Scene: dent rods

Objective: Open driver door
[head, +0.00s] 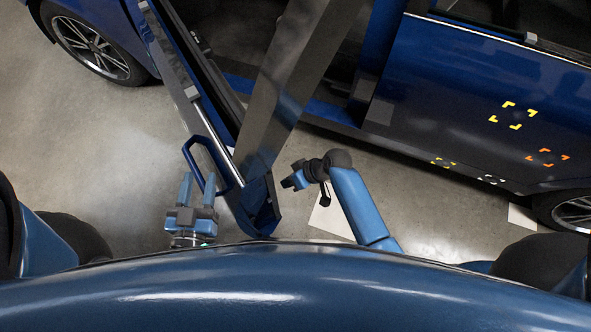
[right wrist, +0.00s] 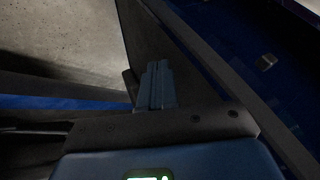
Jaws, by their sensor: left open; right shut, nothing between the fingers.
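The blue car's driver door (head: 212,122) stands swung out from the body in the head view, its edge running down toward me. Its blue loop handle (head: 189,148) is on the door's left side. My left gripper (head: 198,176) is open, and the handle's lower part shows between its fingers; I cannot tell the depth between them. My right gripper (head: 288,184) is shut and empty, to the right of the door's near end, on the door's inner side. The right wrist view shows its closed fingers (right wrist: 155,82) in front of a dark panel I cannot identify for sure.
The car's rear side panel (head: 480,95) with yellow and orange corner marks is at the right. A front wheel (head: 92,48) is at the upper left. Pale flat patches (head: 330,220) lie on the concrete floor (head: 95,150), which is clear left of the door.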

